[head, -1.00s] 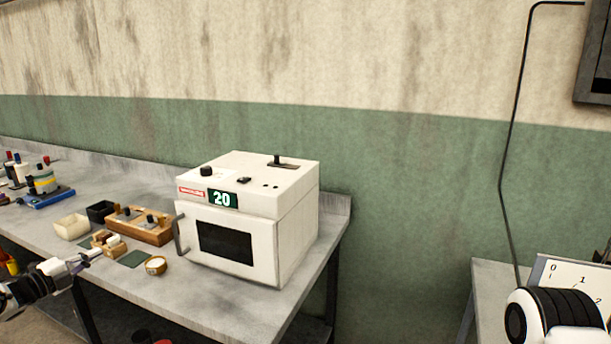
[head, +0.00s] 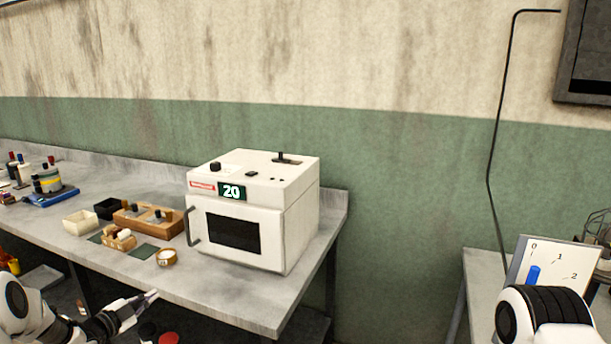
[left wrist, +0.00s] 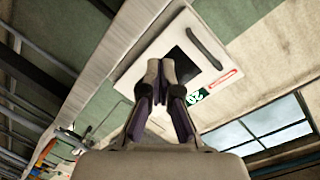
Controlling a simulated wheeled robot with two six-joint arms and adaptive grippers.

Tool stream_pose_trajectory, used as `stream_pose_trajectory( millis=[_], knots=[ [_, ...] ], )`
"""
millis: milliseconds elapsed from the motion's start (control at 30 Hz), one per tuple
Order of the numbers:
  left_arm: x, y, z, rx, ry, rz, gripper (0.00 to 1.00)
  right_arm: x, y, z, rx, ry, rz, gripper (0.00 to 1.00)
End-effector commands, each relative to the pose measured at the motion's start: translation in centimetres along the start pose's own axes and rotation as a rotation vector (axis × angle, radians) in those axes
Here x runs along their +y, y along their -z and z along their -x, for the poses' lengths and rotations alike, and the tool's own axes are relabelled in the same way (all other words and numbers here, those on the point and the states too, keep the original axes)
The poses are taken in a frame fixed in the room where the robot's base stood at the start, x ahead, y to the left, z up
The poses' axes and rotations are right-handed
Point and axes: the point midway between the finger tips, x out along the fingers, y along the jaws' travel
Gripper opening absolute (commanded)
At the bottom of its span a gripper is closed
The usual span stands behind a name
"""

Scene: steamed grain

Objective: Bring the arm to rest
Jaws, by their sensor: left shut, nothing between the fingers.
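My left gripper (head: 150,297) is shut and empty. In the head view it is low, in front of the bench's front edge, below and left of the white oven. In the left wrist view its fingertips (left wrist: 161,66) meet with nothing between them, and the oven (left wrist: 133,72) shows beyond them. Part of my right arm shows at the lower right of the head view, but its gripper is out of the picture.
The white oven (head: 300,215) with a "20" display stands on the grey bench (head: 235,300). A numbered board (head: 545,258) stands on another table at right.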

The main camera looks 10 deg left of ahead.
Motion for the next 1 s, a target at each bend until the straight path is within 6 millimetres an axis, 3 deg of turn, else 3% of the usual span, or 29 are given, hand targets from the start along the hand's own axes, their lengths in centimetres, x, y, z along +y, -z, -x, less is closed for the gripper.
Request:
stream_pose_trajectory(
  millis=[133, 267, 300, 367, 400, 467, 500, 600, 733, 833, 1000],
  knots=[
    [10.4, 2.2, -0.4, -0.130, -0.117, 0.297, 0.00, 0.0, 0.0, 0.0, 0.000, 0.000, 0.000, 0.40],
    [21.6, 4.4, 2.9, -0.351, -0.244, 0.582, 0.00, 0.0, 0.0, 0.0, 0.000, 0.000, 0.000, 0.40],
    [24.8, 5.1, 4.7, -0.431, -0.280, 0.657, 0.00, 0.0, 0.0, 0.0, 0.000, 0.000, 0.000, 0.40],
    [29.1, 6.1, 7.9, -0.562, -0.329, 0.755, 0.00, 0.0, 0.0, 0.0, 0.000, 0.000, 0.000, 0.40],
    [31.7, 6.8, 10.4, -0.655, -0.358, 0.810, 0.00, 0.0, 0.0, 0.0, 0.000, 0.000, 0.000, 0.40],
    [35.1, 7.8, 14.6, -0.803, -0.394, 0.881, 0.00, 0.0, 0.0, 0.0, 0.000, 0.000, 0.000, 0.40],
    [37.0, 8.6, 17.6, -0.905, -0.412, 0.917, 0.00, 0.0, 0.0, 0.0, 0.000, 0.000, 0.000, 0.40],
    [40.1, 10.3, 25.2, -1.147, -0.433, 0.971, 0.00, 0.0, 0.0, 0.0, 0.000, 0.000, 0.000, 0.40],
    [41.2, 11.8, 32.0, -1.362, -0.422, 0.986, 0.00, 0.0, 0.0, 0.0, 0.000, 0.000, 0.000, 0.40],
    [41.3, 12.3, 34.2, -1.429, -0.412, 0.985, 0.00, 0.0, 0.0, 0.0, 0.000, 0.000, 0.000, 0.40],
    [41.3, 12.3, 34.4, -1.435, -0.410, 0.985, 0.00, 0.0, 0.0, 0.0, 0.000, 0.000, 0.000, 0.40]
  ],
)
